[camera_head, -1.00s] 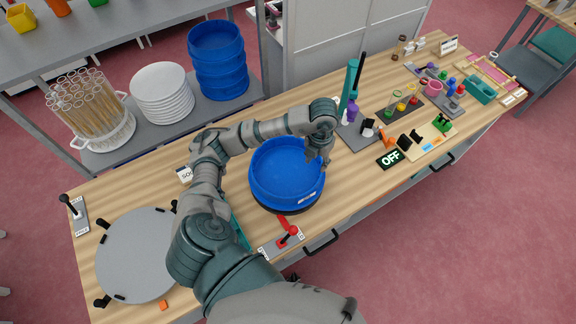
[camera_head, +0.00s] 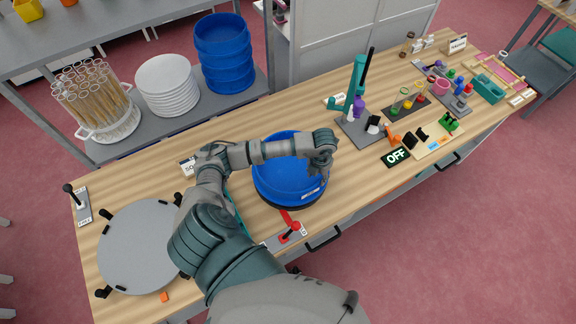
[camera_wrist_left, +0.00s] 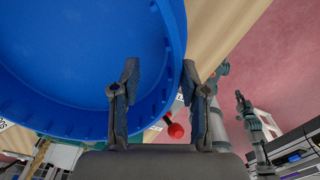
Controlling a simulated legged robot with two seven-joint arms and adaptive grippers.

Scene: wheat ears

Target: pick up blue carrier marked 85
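A round blue carrier (camera_head: 278,178) sits on a dark round base on the wooden bench. A white label is on its front right rim, but its marking is too small to read. My left gripper (camera_head: 318,172) is at the carrier's right rim. In the left wrist view the fingers (camera_wrist_left: 160,92) stand apart, with the blue carrier (camera_wrist_left: 80,60) filling the upper left. Its curved rim runs between the fingers in the picture; whether they touch it is unclear. My right gripper is not in the head view.
A red-handled lever (camera_head: 290,232) stands just in front of the carrier. A grey round plate (camera_head: 140,245) lies to the left. Stacked blue carriers (camera_head: 225,55) stand on the back shelf. A teal stand (camera_head: 356,90) and an OFF sign (camera_head: 396,156) are to the right.

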